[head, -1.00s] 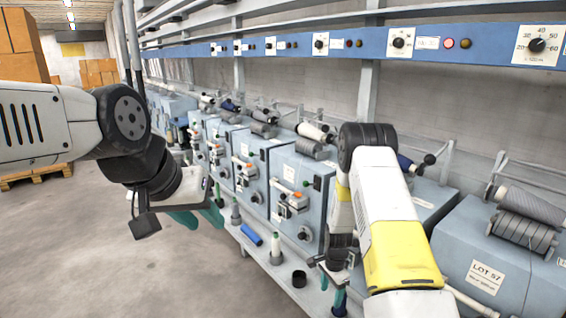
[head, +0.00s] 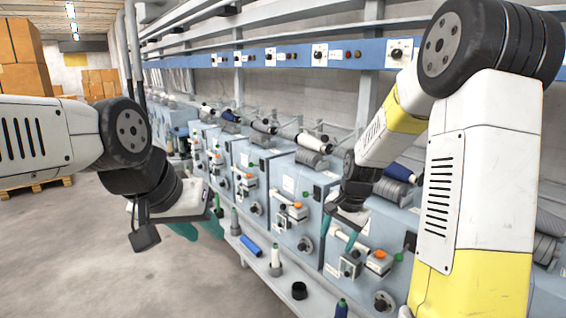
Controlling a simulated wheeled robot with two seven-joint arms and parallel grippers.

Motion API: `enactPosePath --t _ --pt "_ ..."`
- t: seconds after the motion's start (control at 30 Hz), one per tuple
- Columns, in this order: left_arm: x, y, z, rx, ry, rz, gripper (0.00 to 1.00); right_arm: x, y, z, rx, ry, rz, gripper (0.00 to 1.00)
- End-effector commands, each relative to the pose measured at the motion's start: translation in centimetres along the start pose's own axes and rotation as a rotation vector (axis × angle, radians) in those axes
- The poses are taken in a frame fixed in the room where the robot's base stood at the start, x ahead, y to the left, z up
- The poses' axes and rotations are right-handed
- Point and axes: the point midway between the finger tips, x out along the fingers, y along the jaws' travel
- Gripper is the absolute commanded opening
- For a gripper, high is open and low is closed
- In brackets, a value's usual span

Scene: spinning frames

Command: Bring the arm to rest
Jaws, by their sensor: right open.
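My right arm comes in from the right, with its white and yellow links large in view. My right gripper (head: 342,233) hangs in front of the blue-grey machine boxes, its teal fingers apart and nothing seen between them. My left gripper (head: 198,230) is at the left over the floor side of the machine row. Its teal fingers are partly hidden behind its own wrist, so its opening is unclear.
A row of spinning machine boxes (head: 252,162) carries yarn rolls on top. On the low shelf stand a green-and-white bobbin (head: 275,258), a black cup (head: 299,291) and a dark blue bobbin (head: 342,309); a blue tube (head: 251,246) lies there. The floor (head: 110,260) at left is clear.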

Motion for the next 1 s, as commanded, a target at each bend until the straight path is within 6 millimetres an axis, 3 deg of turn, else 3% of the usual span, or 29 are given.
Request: enactPosePath --t 0.03,0.2,0.4,0.5,0.7,1.0 --pt "0.0 0.0 0.0 0.0 0.0 0.0 0.36 -2.8 0.0 0.6 -0.045 0.02 -0.027 0.6" --pt "0.0 0.0 0.0 0.0 0.0 0.0 0.36 -10.2 1.0 3.8 -0.219 0.072 -0.089 0.6" --pt "0.0 0.0 0.0 0.0 0.0 0.0 0.36 -16.9 3.5 8.5 -0.43 0.151 -0.142 0.6" --pt "0.0 0.0 0.0 0.0 0.0 0.0 0.36 -19.2 4.9 10.9 -0.529 0.194 -0.158 0.6" --pt "0.0 0.0 0.0 0.0 0.0 0.0 0.36 -21.5 7.1 14.3 -0.669 0.255 -0.171 0.6" --pt "0.0 0.0 0.0 0.0 0.0 0.0 0.36 -21.9 7.8 15.3 -0.713 0.272 -0.171 0.6"
